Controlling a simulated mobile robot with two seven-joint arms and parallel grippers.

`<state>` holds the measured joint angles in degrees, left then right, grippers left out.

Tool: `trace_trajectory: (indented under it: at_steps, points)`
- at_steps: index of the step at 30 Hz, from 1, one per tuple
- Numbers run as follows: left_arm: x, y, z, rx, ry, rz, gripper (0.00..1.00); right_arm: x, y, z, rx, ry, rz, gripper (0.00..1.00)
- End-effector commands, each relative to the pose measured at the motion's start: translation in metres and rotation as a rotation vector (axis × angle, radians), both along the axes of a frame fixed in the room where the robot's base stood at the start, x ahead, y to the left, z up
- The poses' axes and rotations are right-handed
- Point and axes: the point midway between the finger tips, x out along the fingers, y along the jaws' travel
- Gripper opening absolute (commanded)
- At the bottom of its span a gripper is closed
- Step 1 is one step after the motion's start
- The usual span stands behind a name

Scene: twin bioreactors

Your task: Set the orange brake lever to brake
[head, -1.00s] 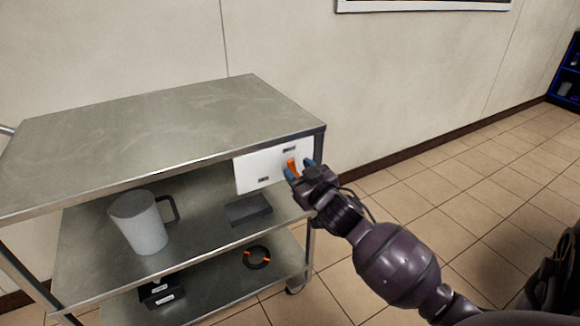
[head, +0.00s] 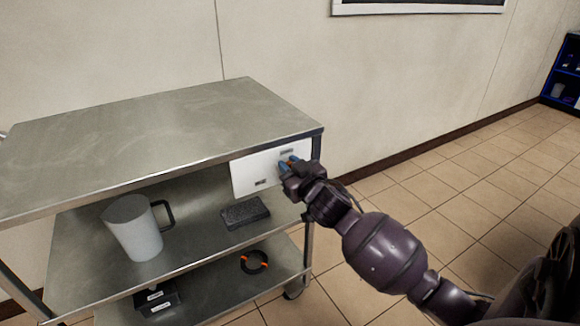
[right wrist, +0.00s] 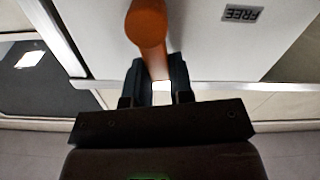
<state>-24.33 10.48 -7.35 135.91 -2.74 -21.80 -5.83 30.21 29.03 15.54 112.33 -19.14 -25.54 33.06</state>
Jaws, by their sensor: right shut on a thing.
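The orange brake lever (right wrist: 147,28) shows large in the right wrist view, its rounded end toward the camera. In the head view only a bit of the orange lever (head: 293,158) shows between the blue fingertips. It is on a white panel (head: 254,176) at the cart's front right corner. My right gripper (head: 288,163) is at the lever, its fingers shut on it; in the right wrist view the two dark fingers (right wrist: 157,80) are at its end. My left gripper is not in view.
The metal cart has a bare top shelf (head: 160,135). Below are a grey jug (head: 134,228), a dark flat block (head: 245,212), a black ring with orange marks (head: 254,262) and a black box (head: 157,298). Open tiled floor (head: 460,210) lies to the right.

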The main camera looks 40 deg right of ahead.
Motion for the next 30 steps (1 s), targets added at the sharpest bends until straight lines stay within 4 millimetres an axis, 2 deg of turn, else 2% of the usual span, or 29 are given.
trace_trajectory:
  at_steps: [10,18,26,27,30]
  points:
    - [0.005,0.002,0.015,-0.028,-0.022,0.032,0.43,-0.001,-0.005,0.010,0.117,-0.037,-0.001,0.00]
    - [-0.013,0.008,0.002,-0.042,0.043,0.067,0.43,-0.002,-0.010,0.003,0.208,-0.052,-0.001,0.00]
    - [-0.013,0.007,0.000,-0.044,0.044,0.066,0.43,-0.003,-0.009,0.000,0.211,-0.050,0.000,0.00]
    - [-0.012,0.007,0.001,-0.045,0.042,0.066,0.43,-0.003,-0.009,0.000,0.211,-0.050,0.000,0.23]
    - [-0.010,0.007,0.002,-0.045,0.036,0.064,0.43,-0.003,-0.009,0.000,0.210,-0.049,0.000,0.38]
